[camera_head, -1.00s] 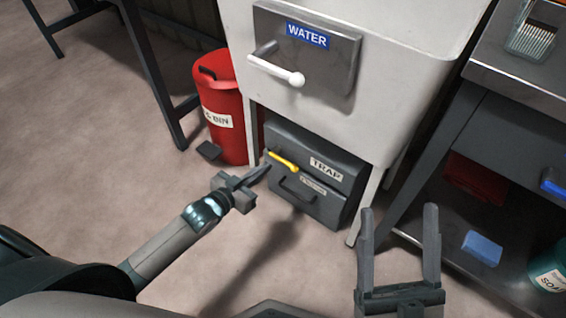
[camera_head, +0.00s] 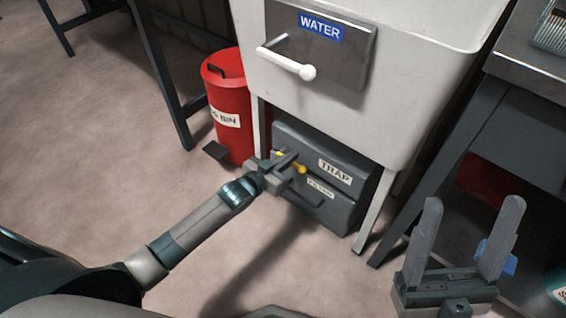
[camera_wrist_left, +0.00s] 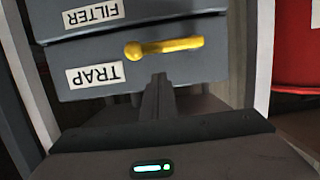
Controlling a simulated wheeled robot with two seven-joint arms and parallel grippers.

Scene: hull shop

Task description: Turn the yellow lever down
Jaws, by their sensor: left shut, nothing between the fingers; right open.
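The yellow lever (camera_head: 302,169) is on the front of the grey TRAP box (camera_head: 345,158) under the white sink. In the head view my left gripper (camera_head: 290,158) is in front of it and hides part of it. In the left wrist view, which shows the labels upside down, the lever (camera_wrist_left: 170,46) lies nearly level across the box front, its round knob at the left. There the shut, empty fingers of my left gripper (camera_wrist_left: 158,80) point at the lever's middle. I cannot tell whether they touch it. My right gripper (camera_head: 472,203) is open and empty at the lower right.
A white handle (camera_head: 290,63) sticks out below the WATER sign (camera_head: 321,26) above the box. A red bin (camera_head: 224,95) stands left of the sink's leg. A dark bench (camera_head: 500,110) with a lower shelf is at the right. The floor in front is clear.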

